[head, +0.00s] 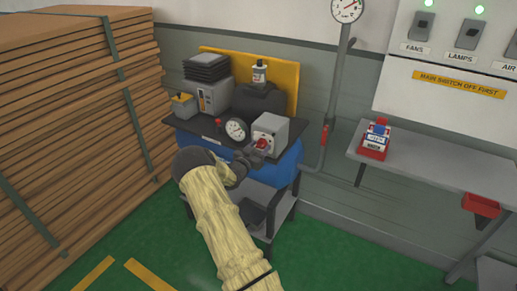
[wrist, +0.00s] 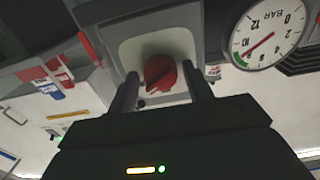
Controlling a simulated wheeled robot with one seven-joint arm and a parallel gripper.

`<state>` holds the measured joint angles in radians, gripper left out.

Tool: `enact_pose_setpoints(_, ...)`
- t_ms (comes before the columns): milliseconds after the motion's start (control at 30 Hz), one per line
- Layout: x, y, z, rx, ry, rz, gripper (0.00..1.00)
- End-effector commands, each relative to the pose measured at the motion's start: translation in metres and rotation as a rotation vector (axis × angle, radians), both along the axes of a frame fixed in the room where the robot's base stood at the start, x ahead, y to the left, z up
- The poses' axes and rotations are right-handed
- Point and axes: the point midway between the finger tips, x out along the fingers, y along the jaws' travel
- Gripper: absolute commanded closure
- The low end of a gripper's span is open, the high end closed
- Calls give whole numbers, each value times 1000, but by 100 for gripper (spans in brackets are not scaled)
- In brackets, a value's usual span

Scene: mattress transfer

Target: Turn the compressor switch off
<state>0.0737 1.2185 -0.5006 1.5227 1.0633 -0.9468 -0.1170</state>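The compressor (head: 284,172) has a blue tank with a dark top. A grey switch box (head: 274,127) with a red rotary knob (head: 262,144) is on its right side. In the wrist view the red knob (wrist: 160,73) sits on the pale box face, with my gripper's (wrist: 160,72) two dark fingers on either side of it. The fingers are apart, with a gap visible on each side of the knob. In the head view my gripper (head: 254,155) is right at the switch box, and my sleeved arm hides part of the compressor's front.
A pressure gauge (head: 236,129) is left of the switch box; it also shows in the wrist view (wrist: 268,35). A bench (head: 430,165) with a red-and-blue device (head: 375,140) and a wall switch panel (head: 450,60) are right. Green floor is clear in front.

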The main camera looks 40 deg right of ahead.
Motion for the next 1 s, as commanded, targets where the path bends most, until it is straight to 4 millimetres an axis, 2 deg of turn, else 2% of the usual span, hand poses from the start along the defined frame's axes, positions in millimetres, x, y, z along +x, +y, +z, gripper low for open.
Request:
enact_pose_setpoints(33, 0, 0, 0, 0, 0, 0, 60)
enact_pose_setpoints(167, 0, 0, 0, 0, 0, 0, 84)
enact_pose_setpoints(567, 0, 1, -1, -16, 40, 0, 84)
enact_pose_setpoints(1000, 0, 1, -1, -122, 296, 1, 84)
